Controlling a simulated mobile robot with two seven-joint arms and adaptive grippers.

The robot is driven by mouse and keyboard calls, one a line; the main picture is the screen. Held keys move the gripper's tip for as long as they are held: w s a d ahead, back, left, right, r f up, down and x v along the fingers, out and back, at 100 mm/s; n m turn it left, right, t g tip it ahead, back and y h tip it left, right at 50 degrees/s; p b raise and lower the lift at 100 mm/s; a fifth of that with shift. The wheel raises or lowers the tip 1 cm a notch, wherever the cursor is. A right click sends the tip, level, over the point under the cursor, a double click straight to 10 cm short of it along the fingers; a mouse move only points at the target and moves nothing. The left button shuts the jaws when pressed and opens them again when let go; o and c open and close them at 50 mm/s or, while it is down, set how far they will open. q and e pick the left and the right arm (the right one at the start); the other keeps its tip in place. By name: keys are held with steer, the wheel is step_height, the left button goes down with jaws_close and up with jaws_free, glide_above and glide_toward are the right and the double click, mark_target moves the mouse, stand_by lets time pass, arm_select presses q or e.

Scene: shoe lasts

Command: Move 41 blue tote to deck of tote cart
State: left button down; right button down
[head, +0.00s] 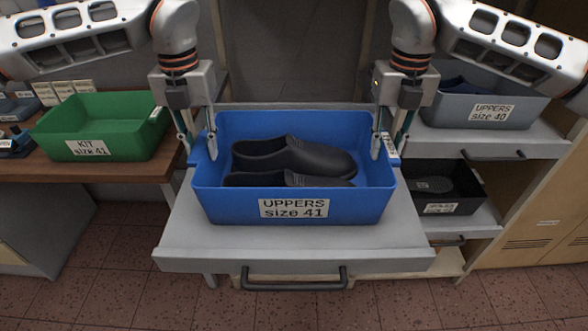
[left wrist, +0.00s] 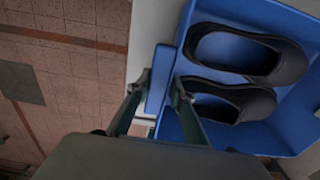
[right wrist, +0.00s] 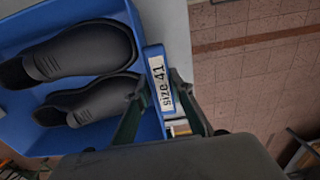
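The blue tote (head: 345,205), labelled "UPPERS size 41", sits upright on a grey pull-out shelf (head: 300,255). Two dark shoe uppers (head: 290,157) lie inside it. My left gripper (head: 200,150) is at the tote's left end, its fingers closed on either side of the blue end grip (left wrist: 158,80). My right gripper (head: 388,150) is at the right end, its fingers on either side of the end grip labelled "size 41" (right wrist: 160,82). The fingers appear to touch both grips. I cannot pick out the tote cart in these views.
A green tote (head: 110,120) labelled "KIT size 41" stands on a wooden bench at left. A grey tote (head: 480,112) labelled "UPPERS size 40" and a black tote (head: 455,207) sit on shelves at right. Tiled floor (head: 90,260) lies open in front.

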arm_select(q)
steer(key=shift+w+r, duration=0.1)
steer(key=shift+r, duration=0.1)
arm_select(e)
steer(key=shift+r, duration=0.15)
